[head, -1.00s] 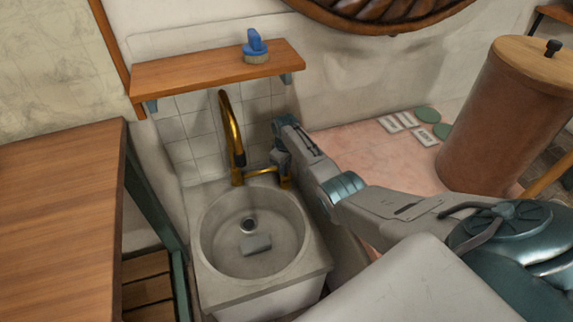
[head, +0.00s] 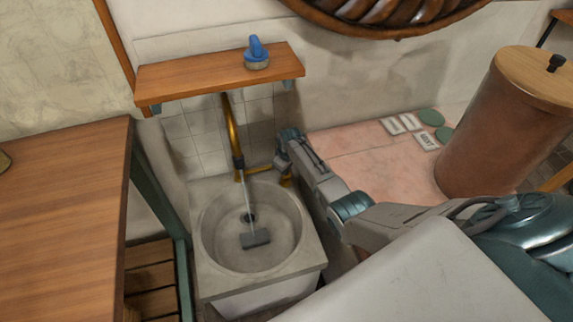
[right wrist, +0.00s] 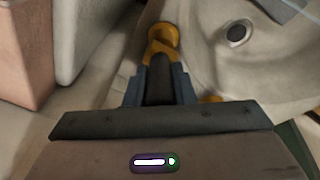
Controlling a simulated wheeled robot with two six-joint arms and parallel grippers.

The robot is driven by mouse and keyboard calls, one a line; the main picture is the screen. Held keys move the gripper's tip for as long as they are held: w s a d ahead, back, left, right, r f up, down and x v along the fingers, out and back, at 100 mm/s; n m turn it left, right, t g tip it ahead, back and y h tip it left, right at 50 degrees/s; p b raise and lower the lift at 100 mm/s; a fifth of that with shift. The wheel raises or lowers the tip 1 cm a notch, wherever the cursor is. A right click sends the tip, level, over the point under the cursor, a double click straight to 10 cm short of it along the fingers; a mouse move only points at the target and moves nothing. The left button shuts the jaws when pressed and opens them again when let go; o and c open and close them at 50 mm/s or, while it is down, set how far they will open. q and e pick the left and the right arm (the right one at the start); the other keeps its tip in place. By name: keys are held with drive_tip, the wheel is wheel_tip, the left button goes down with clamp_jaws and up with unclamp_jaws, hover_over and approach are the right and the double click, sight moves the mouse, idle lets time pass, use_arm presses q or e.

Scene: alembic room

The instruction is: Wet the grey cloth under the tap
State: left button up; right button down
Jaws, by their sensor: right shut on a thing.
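The grey cloth (head: 256,239) lies folded in the round stone basin (head: 209,250), just in front of the drain. It looks dark grey. The brass tap (head: 233,130) rises behind the basin, and a thin stream of water (head: 247,200) falls from its spout onto the cloth. My right gripper (head: 284,166) is low beside the tap, at the basin's back right. In the right wrist view its jaws (right wrist: 160,82) are shut on the brass tap handle (right wrist: 163,38). My left gripper is out of view.
A wooden shelf (head: 180,78) with a blue-handled brush (head: 257,52) hangs above the tap. A wooden table (head: 60,220) stands left of the sink. A pink counter (head: 365,155) with small labels and a large brown lidded barrel (head: 485,130) are on the right.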

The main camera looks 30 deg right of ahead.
drive_tip(key=c, duration=1.2)
unclamp_jaws()
drive_tip(key=shift+c, duration=0.2)
drive_tip(key=shift+r, duration=0.25)
drive_tip(key=shift+p+v, duration=0.4)
drive_tip(key=shift+v, duration=0.75)
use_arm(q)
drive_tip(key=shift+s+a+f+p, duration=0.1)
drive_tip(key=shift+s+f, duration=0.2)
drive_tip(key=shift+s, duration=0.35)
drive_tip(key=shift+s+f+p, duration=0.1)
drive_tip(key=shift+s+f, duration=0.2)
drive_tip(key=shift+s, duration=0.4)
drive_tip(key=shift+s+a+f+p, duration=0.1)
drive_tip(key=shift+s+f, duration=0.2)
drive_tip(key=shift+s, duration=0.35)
use_arm(e)
drive_tip(key=v, duration=0.8)
